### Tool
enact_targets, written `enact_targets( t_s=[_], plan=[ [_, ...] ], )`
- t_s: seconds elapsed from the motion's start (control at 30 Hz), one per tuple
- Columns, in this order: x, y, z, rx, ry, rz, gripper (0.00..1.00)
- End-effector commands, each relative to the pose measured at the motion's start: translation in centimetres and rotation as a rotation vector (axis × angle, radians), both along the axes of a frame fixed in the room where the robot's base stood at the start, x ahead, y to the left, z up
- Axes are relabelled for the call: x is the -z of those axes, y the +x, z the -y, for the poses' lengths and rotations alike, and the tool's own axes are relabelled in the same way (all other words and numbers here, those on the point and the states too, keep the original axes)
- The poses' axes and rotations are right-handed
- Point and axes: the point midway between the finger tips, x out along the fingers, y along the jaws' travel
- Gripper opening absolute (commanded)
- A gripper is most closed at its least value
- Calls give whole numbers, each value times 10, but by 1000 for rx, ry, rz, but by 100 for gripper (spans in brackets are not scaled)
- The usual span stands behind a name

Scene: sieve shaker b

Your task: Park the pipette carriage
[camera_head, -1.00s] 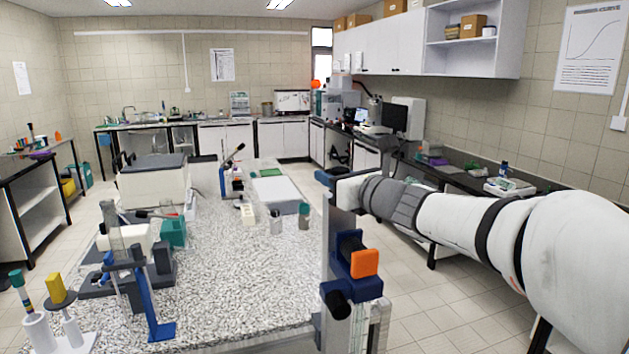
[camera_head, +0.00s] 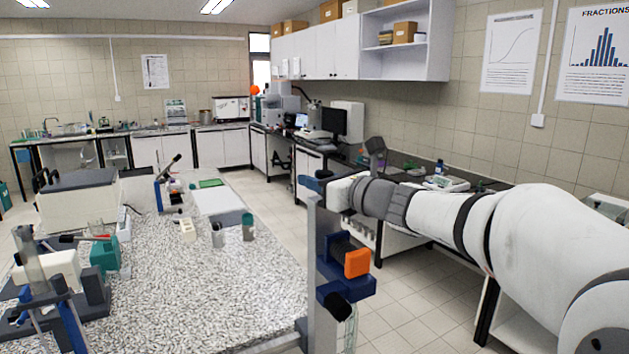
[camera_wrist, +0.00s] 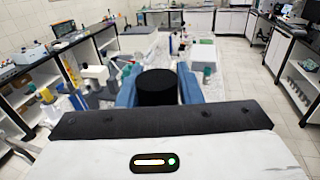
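A blue block (camera_head: 354,289) with an orange part (camera_head: 357,263) and black knobs sits on an upright grey post (camera_head: 319,240) at the near table corner. It looks like a carriage on a rail, but I cannot tell whether it is the pipette carriage. No pipette on it can be made out. My gripper (camera_head: 319,181) is behind the top of the post in the head view, mostly hidden. In the wrist view its blue fingers (camera_wrist: 160,90) stand apart. A black cylinder (camera_wrist: 158,87) shows between them; I cannot tell whether it belongs to the gripper.
The speckled table (camera_head: 210,290) fills the left. On it stand a teal block (camera_head: 105,255), a grey-white box (camera_head: 80,200), a teal-capped bottle (camera_head: 248,228) and a white tray (camera_head: 220,200). The tiled floor (camera_head: 420,295) is free right of the table. Counters (camera_head: 400,172) line the right wall.

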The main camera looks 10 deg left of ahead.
Motion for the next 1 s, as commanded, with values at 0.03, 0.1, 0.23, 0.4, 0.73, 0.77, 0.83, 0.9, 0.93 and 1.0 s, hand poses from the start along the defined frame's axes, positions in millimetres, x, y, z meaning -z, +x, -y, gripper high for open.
enact_targets(
  t_s=[0.03,0.1,0.23,0.4,0.73,0.77,0.83,0.9,0.93,1.0],
  plan=[
    [-3,1,1,5,2,4,35],
    [-3,0,0,2,2,3,40],
    [-2,-1,-1,-1,2,1,51],
    [-1,-1,-3,-4,2,1,52],
    [1,-22,23,0,1,5,52],
    [1,-26,27,-1,2,4,52],
    [1,-34,37,1,1,5,52],
    [0,-41,44,-1,1,5,52],
    [0,-43,47,-1,2,4,52],
    [0,-48,52,-2,1,3,52]
  ],
)
